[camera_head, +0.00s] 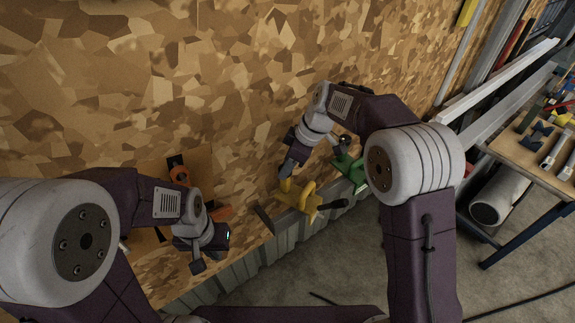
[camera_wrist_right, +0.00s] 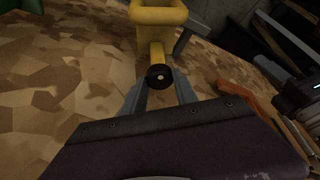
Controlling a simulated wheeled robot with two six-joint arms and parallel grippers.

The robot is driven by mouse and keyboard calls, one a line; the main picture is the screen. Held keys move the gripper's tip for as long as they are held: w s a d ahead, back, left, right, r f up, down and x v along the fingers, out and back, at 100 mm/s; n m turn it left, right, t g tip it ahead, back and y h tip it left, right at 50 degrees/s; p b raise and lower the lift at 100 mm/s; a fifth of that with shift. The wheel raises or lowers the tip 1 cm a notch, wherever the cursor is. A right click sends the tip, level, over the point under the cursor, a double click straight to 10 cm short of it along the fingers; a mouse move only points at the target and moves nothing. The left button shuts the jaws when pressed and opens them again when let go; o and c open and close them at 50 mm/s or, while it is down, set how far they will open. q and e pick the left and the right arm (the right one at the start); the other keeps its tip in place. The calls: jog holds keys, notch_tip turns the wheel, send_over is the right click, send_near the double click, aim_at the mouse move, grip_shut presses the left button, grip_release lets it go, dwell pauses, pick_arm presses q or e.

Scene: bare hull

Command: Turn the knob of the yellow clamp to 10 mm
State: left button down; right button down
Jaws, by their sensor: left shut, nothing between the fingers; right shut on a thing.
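The yellow clamp (camera_head: 306,203) sits at the front edge of the mottled wood surface in the head view. A dark handle sticks out from it to the right. In the right wrist view its yellow frame (camera_wrist_right: 158,15) is at the top, and a yellow shaft runs down to a round black knob (camera_wrist_right: 159,77). My right gripper (camera_head: 286,172) reaches the clamp's near-left end, and its fingers are shut on the knob, one on each side. Any scale on the clamp is too small to read. My left gripper (camera_head: 197,266) is shut and empty, left of the clamp near the front edge.
A green clamp (camera_head: 349,168) stands right of the yellow one, partly behind my right arm. A tool bench (camera_head: 530,155) stands at the right.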

jog(key=c, duration=1.2)
grip_release()
jog(key=shift+c, duration=0.2)
jog(key=b+v, duration=0.1)
jog(key=v, duration=0.8)
jog(key=shift+s+d, duration=0.1)
